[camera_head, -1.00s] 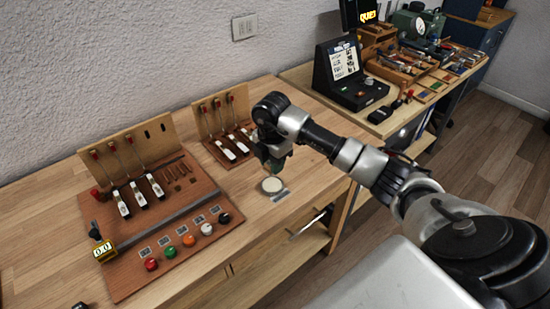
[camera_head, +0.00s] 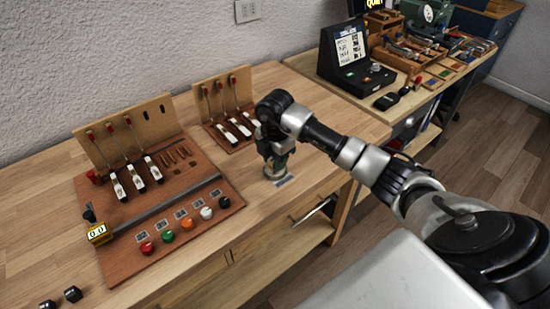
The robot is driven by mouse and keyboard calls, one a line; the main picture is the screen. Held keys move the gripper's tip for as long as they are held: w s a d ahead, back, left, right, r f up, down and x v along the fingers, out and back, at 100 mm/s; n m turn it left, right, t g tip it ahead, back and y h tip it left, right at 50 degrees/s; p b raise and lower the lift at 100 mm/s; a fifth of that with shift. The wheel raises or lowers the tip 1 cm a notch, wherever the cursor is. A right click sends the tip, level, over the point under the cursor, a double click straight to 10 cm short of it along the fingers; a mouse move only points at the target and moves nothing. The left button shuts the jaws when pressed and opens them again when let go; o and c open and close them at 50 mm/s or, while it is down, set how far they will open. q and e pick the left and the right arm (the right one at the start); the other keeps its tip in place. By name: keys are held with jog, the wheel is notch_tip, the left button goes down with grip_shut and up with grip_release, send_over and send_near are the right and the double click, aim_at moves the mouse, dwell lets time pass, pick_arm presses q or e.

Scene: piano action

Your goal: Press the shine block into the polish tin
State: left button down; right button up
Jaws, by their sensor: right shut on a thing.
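The round, shallow polish tin (camera_head: 272,174) sits on the front right part of the wooden bench, beside a small grey label plate. My right gripper (camera_head: 277,165) points down directly over the tin and hides much of it. It is shut on a small greenish block (camera_head: 281,161), which I take to be the shine block; the fingers mostly cover it. The block's lower end is at or just above the tin; I cannot tell whether it touches. My left gripper is out of view.
A brown board (camera_head: 165,240) with key levers and coloured buttons lies left of the tin. A smaller key stand (camera_head: 228,130) is behind it. A black display box (camera_head: 350,62) stands on the farther bench.

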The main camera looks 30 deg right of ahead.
dwell(0.3)
jog(key=shift+f+b, duration=0.35)
jog(key=shift+f, duration=0.15)
dwell(0.4)
jog(key=shift+f, duration=0.1)
dwell(0.9)
notch_tip(320, 180, up, 7)
jog(key=p, duration=0.6)
dwell(0.9)
